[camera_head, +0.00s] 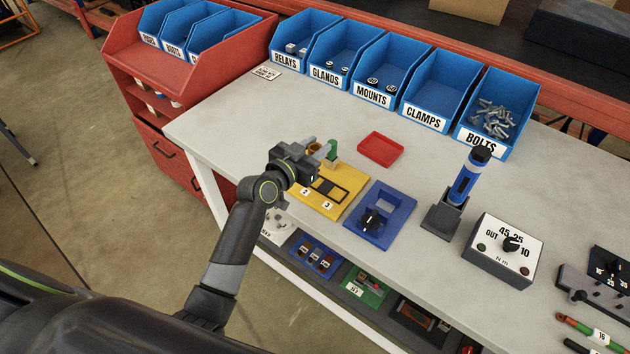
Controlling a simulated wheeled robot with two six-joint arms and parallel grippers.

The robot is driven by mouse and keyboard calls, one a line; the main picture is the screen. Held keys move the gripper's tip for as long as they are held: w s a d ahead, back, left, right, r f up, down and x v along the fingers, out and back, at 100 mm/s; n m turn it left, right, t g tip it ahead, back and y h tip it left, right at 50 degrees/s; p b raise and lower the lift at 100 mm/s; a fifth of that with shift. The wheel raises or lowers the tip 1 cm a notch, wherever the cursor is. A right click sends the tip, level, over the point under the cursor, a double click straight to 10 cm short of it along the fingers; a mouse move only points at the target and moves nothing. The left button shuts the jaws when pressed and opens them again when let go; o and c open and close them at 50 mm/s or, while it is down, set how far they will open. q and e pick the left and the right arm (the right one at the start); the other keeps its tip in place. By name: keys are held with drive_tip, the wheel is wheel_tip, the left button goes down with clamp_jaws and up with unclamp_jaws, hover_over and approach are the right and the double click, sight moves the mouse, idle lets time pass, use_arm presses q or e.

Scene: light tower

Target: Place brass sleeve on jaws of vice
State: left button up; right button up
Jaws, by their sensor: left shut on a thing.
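My left gripper (312,153) is at the far left corner of the yellow board (352,176), just above it. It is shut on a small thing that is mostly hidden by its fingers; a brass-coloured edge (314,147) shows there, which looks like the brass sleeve. A small green upright piece (331,150) stands right beside the fingertips; I cannot tell whether they touch. My right gripper is out of view.
A red tray (380,149) lies behind the boards. A blue-and-black upright tool (467,175) in a dark holder and a white dial box (503,254) stand to the right. Blue labelled bins (423,116) line the back. The left of the white bench (235,125) is clear.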

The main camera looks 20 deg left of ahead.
use_arm(q)
wheel_tip(320, 180, down, 5)
drive_tip(key=shift+f+b, duration=0.2)
drive_tip(key=shift+b, duration=0.45)
drive_tip(key=shift+f+b, duration=0.85)
drive_tip(key=shift+f, duration=1.25)
drive_tip(key=shift+f, duration=0.2)
drive_tip(key=o, duration=1)
